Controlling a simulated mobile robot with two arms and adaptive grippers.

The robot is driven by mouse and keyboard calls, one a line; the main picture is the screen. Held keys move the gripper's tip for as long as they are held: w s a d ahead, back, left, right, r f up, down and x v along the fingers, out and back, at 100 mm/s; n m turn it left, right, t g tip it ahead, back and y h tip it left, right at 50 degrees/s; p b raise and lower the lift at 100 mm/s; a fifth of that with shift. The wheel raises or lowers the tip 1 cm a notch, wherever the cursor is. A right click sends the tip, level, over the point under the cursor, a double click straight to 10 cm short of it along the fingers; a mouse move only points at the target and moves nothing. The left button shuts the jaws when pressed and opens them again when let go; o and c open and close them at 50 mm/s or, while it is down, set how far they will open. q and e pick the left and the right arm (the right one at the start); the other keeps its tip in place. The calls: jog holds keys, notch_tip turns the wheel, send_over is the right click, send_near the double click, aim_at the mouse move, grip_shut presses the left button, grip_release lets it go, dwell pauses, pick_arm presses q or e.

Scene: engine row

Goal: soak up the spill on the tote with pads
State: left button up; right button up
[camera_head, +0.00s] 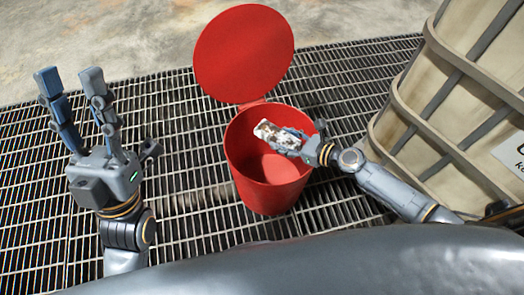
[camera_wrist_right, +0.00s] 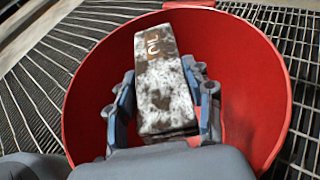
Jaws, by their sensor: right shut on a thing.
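A white pad with dark brown stains (camera_head: 272,135) is in my right gripper (camera_head: 292,138), over the mouth of an open red bin. The pad also shows in the right wrist view (camera_wrist_right: 162,85), clamped between the two fingers of the right gripper (camera_wrist_right: 165,105), with part of a printed mark near its far end. My left gripper (camera_head: 75,88) is open and empty, fingers raised, to the left of the bin. A tote (camera_head: 450,85) in a metal cage stands at the right, partly cut off. No spill can be made out on its visible part.
The red bin (camera_head: 265,195) stands on a metal grating (camera_head: 185,190), its round lid (camera_head: 243,52) tipped open at the back. The inside of the bin that shows looks empty. Bare concrete (camera_head: 130,35) lies beyond the grating.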

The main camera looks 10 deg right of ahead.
jog(key=o, duration=1.2)
jog(key=v, duration=1.2)
jog(key=shift+r, duration=0.1)
